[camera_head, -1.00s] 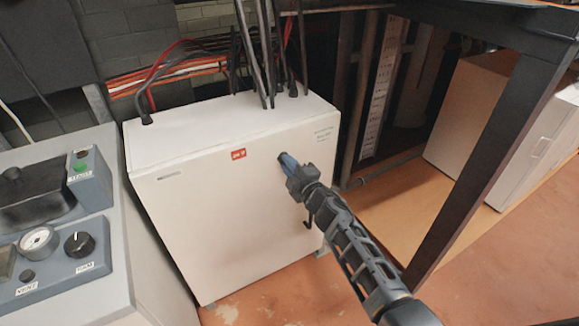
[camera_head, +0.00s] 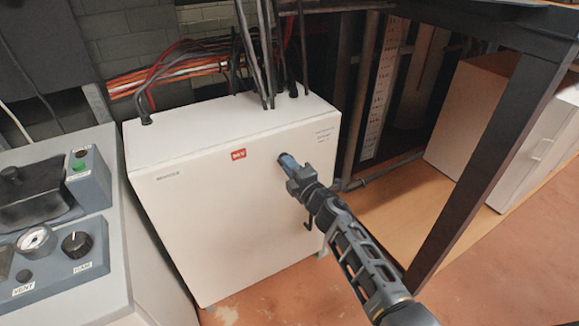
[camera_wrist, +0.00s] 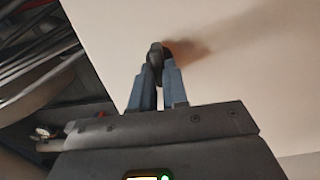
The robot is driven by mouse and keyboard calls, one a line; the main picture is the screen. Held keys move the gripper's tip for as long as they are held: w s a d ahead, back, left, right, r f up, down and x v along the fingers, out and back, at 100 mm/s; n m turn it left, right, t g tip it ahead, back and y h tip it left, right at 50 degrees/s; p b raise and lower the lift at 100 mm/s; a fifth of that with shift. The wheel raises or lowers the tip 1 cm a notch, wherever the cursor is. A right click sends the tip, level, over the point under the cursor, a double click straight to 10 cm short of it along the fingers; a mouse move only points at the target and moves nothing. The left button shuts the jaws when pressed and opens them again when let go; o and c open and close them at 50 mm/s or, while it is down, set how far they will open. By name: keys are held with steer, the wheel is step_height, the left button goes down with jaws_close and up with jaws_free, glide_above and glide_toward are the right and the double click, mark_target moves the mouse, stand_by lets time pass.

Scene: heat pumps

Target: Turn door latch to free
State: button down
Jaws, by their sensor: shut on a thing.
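A white cabinet (camera_head: 225,205) with a red label (camera_head: 238,155) stands in the middle of the head view. My gripper (camera_head: 286,160) is at the upper right of its front face. In the wrist view my gripper (camera_wrist: 158,72) has its two blue-grey fingers closed around a small dark latch (camera_wrist: 155,54) on the pale cabinet face (camera_wrist: 235,50). In the head view the fingers largely hide the latch, so its exact angle cannot be told. The cabinet door looks flush with the front.
Black cables (camera_head: 262,60) rise from the cabinet top. A grey control console (camera_head: 75,250) stands close on the left. A dark frame post (camera_head: 480,165) and a white box (camera_head: 540,155) are on the right. Open floor (camera_head: 500,270) lies at the lower right.

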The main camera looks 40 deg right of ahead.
steer(key=c, duration=1.1)
jaws_free()
steer(key=shift+c, duration=0.2)
steer(key=v, duration=0.8)
steer(key=shift+p, duration=0.45)
steer(key=shift+w, duration=0.1)
